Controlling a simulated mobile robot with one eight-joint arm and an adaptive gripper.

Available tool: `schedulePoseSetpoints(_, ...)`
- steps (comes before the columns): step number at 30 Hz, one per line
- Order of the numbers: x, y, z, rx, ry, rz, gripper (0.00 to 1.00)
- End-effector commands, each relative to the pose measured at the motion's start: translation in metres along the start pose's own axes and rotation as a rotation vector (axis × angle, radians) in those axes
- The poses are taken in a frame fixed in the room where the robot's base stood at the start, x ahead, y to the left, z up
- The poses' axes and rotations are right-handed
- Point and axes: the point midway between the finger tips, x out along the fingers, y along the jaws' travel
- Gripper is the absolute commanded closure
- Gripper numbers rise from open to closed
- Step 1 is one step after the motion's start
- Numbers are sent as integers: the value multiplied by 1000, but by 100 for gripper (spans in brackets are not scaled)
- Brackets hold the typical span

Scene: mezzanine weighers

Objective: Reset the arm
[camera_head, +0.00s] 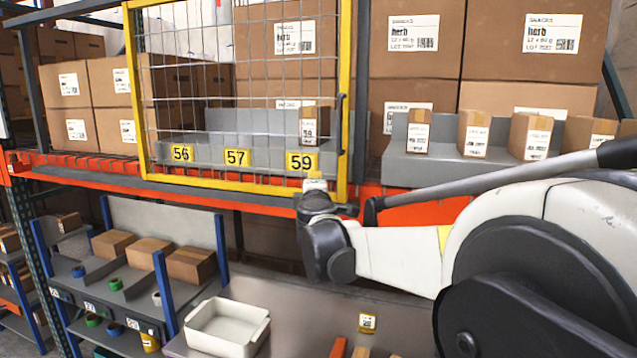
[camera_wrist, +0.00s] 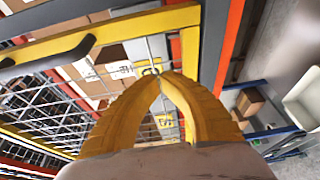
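My arm reaches in from the right in the head view, and my gripper (camera_head: 315,184) is in front of the lower right corner of a yellow-framed mesh gate (camera_head: 347,100). In the wrist view the two yellow fingers of my gripper (camera_wrist: 161,76) come together at the tips, with nothing visible between them. The gate's yellow frame (camera_wrist: 130,25) and a dark handle (camera_wrist: 45,52) show close beyond the fingers. Whether the gripper touches the gate I cannot tell.
Behind the mesh, a small box (camera_head: 314,122) stands above label 59 (camera_head: 301,162). An orange beam (camera_head: 80,170) runs below the gate. A white bin (camera_head: 228,328) and a blue-post rack (camera_head: 163,290) with boxes are lower left. Boxes line the right shelf.

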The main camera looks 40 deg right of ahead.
Motion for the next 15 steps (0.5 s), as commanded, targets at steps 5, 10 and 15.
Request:
schedulePoseSetpoints(5,-37,0,0,0,1,0,100)
schedulePoseSetpoints(10,-54,0,0,0,0,0,100)
schedulePoseSetpoints(15,-58,-1,0,3,-1,-1,100)
